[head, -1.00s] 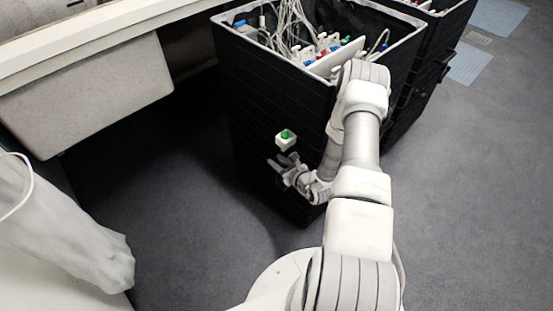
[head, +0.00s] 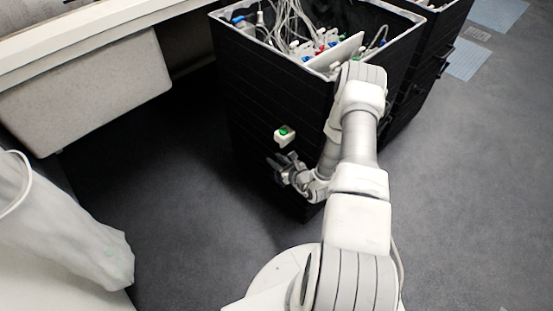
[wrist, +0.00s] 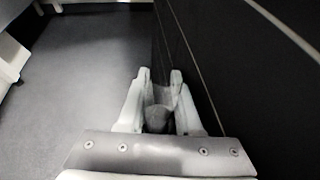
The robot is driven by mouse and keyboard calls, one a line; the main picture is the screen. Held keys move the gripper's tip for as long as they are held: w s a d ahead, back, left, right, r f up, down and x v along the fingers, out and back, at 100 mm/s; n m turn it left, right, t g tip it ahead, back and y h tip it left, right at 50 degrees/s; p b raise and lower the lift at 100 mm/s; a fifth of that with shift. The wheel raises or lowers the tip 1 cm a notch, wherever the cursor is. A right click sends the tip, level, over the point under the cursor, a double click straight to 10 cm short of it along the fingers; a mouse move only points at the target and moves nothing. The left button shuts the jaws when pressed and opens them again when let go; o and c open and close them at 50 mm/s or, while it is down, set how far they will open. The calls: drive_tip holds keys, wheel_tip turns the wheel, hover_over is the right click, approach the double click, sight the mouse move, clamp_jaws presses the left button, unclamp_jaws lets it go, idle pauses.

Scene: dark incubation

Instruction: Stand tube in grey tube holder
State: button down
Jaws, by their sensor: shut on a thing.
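My gripper (head: 284,162) is low in front of the black cabinet's side in the head view. In the wrist view its two pale fingers (wrist: 160,76) are shut on a greyish, rounded thing (wrist: 158,112), apparently the tube. It sits deep between the fingers, partly hidden by them, and its full shape and tilt cannot be told. In the head view the tube is too small and dark to make out. I cannot make out a grey tube holder in either view.
A white bench (head: 85,95) is at upper left. A pale covered shape (head: 70,235) is at lower left. Dark floor between them is clear.

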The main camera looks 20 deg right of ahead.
drive_tip(key=shift+f, duration=0.3)
drive_tip(key=c, duration=0.5)
unclamp_jaws()
drive_tip(key=shift+d, duration=0.1)
drive_tip(key=shift+d, duration=0.2)
drive_tip(key=shift+r, duration=0.1)
drive_tip(key=p+v, duration=0.2)
drive_tip(key=v, duration=0.4)
drive_tip(key=shift+s+r+p, duration=0.1)
drive_tip(key=shift+r+p, duration=0.05)
drive_tip(key=shift+p, duration=0.2)
drive_tip(key=shift+s+a+r, duration=0.1)
drive_tip(key=shift+s, duration=0.55)
